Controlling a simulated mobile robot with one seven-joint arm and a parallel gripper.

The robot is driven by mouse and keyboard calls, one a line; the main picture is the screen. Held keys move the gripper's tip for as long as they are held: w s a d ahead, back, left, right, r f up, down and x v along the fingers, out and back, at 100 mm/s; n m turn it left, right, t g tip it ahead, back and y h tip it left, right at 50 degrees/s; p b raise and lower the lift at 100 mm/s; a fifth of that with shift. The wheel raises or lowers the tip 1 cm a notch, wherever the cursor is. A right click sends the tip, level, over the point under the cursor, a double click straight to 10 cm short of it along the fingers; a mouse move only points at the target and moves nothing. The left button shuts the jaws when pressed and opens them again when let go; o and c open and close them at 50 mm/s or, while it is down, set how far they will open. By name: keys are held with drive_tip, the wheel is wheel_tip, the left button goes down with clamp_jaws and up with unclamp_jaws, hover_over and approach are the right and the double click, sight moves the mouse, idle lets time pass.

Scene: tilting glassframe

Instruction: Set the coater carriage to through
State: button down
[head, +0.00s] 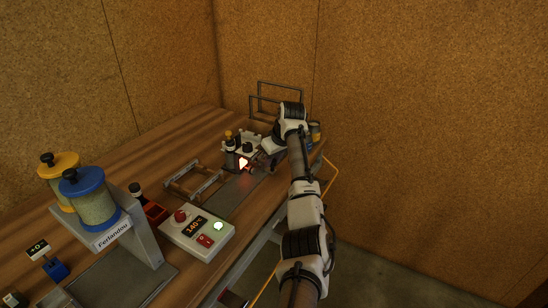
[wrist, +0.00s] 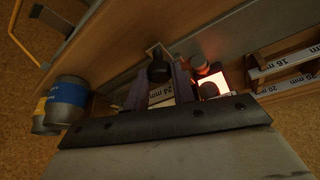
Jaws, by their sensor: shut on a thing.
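The coating unit (head: 242,148) stands near the far end of the bench, with black-topped knobs and a glowing opening (head: 243,162). I take it to hold the coater carriage; the carriage's own outline is hard to make out. My gripper (head: 266,157) is at the unit's right side, partly hidden by my arm. In the wrist view, my gripper's fingers (wrist: 160,85) are shut around a round black knob (wrist: 159,70). A "24 mm" label (wrist: 162,95) shows between the fingers. The glowing opening (wrist: 212,85) and a reddish knob (wrist: 198,62) lie to their right.
A control box (head: 197,232) reading 140, a wooden frame rack (head: 194,181) and a stand with yellow and blue hoppers (head: 90,198) occupy the nearer bench. Cans (wrist: 68,100) stand left in the wrist view; labelled racks (wrist: 285,70) stand right. A yellow rail (head: 331,179) runs off the bench's right edge.

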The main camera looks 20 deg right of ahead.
drive_tip(key=shift+w+d+r, duration=0.1)
drive_tip(key=shift+d+r, duration=0.05)
drive_tip(key=shift+r, duration=0.15)
drive_tip(key=c, duration=1.5)
unclamp_jaws()
drive_tip(key=shift+c, duration=0.2)
drive_tip(key=o, duration=0.4)
drive_tip(key=shift+d+f, duration=0.15)
drive_tip(key=shift+f, duration=0.05)
drive_tip(key=shift+c, duration=0.2)
drive_tip(key=b+v, duration=0.3)
drive_tip(key=v, duration=1)
drive_tip(key=shift+s+r, duration=0.2)
drive_tip(key=shift+r, duration=0.15)
